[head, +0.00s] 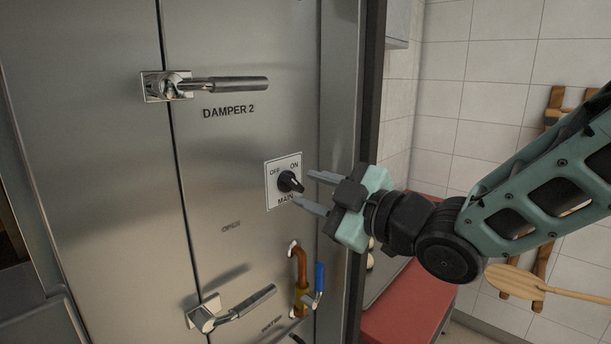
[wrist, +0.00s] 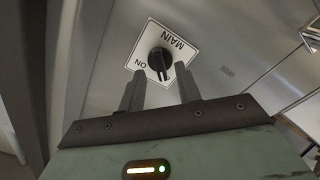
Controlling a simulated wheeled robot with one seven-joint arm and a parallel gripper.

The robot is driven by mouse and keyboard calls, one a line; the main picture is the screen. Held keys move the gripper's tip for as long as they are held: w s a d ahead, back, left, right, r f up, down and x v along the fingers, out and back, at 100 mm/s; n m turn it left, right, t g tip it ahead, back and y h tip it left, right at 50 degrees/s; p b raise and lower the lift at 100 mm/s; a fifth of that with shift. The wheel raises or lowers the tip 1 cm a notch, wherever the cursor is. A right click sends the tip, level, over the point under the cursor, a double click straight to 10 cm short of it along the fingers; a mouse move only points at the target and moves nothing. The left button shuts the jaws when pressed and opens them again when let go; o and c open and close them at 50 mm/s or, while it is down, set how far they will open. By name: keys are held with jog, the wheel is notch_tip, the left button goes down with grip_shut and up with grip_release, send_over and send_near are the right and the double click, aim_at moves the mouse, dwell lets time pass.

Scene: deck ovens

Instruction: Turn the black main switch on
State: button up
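The black main switch (head: 289,181) is a round knob with a grip bar on a white plate (head: 272,200) marked OFF, ON and MAIN, on the steel oven front. My gripper (head: 304,187) is just right of the knob, fingers apart and pointing at it, with nothing held. In the wrist view, the knob (wrist: 159,58) lies just beyond and between the open fingertips (wrist: 160,74), with ON at its left. The OFF word is mostly hidden there. The bar points down in that view, between the fingers; I cannot tell its exact setting. Contact is not clear.
The DAMPER 2 lever (head: 235,85) sticks out above left of the switch. Another lever (head: 245,303) and a copper pipe (head: 301,268) with a blue valve handle (head: 319,278) are below. A red-topped surface (head: 412,305) and a wooden peel (head: 515,282) are at right.

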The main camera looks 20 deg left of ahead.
jog(key=shift+x, duration=1.1)
grip_shut()
